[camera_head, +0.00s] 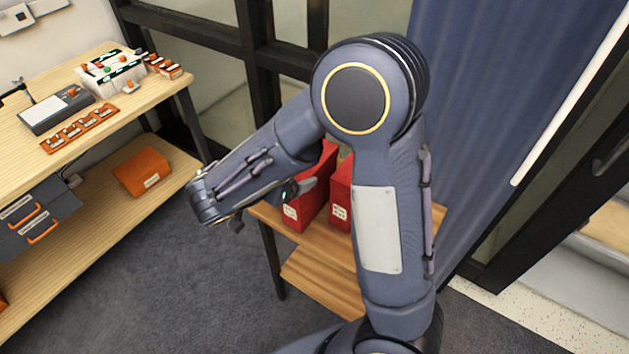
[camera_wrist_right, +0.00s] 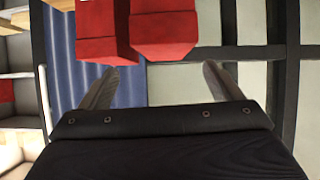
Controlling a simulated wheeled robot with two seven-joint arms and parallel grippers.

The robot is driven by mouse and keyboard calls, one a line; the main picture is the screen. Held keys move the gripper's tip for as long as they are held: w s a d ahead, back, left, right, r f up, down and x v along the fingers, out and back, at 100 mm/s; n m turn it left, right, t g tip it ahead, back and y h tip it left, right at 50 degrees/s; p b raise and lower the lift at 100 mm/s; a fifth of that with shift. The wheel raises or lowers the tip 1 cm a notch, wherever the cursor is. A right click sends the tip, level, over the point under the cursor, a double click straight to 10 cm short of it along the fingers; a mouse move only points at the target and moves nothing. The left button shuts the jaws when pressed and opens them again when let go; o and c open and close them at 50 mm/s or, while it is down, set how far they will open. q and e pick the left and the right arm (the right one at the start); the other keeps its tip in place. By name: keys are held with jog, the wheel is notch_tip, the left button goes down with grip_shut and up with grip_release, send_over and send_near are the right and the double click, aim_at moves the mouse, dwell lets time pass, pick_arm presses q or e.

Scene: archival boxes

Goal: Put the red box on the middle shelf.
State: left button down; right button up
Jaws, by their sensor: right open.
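Two red boxes stand upright side by side on a small wooden stand (camera_head: 328,268), the left red box (camera_head: 308,190) and the right red box (camera_head: 340,195), each with a white label low on its front. My right arm hides part of the right one. My right gripper (camera_head: 304,185) is mostly hidden behind its forearm; a finger shows by the left box. In the right wrist view its fingers (camera_wrist_right: 160,84) are open with nothing between them, and the red boxes (camera_wrist_right: 163,28) appear beyond the fingertips; contact cannot be told. No middle shelf can be clearly identified. My left gripper is not in view.
A wooden bench (camera_head: 160,92) at left carries a grey device (camera_head: 56,110), a white tray and small orange parts. Its lower shelf (camera_head: 90,225) holds an orange box (camera_head: 142,172). A blue curtain (camera_head: 500,90) and dark frames stand behind. Grey carpet (camera_head: 170,285) is clear.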

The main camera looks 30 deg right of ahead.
jog(key=shift+w+f, duration=0.1)
jog(key=shift+w, duration=0.25)
jog(key=shift+p+x, duration=0.3)
jog(key=shift+x, duration=0.6)
jog(key=p+x, duration=0.2)
jog(key=x, duration=0.3)
jog(key=shift+w+d, duration=0.1)
jog(key=shift+d, duration=0.15)
jog(key=shift+w+d, duration=0.1)
jog(key=shift+d, duration=0.05)
jog(key=c, duration=1.8)
grip_shut()
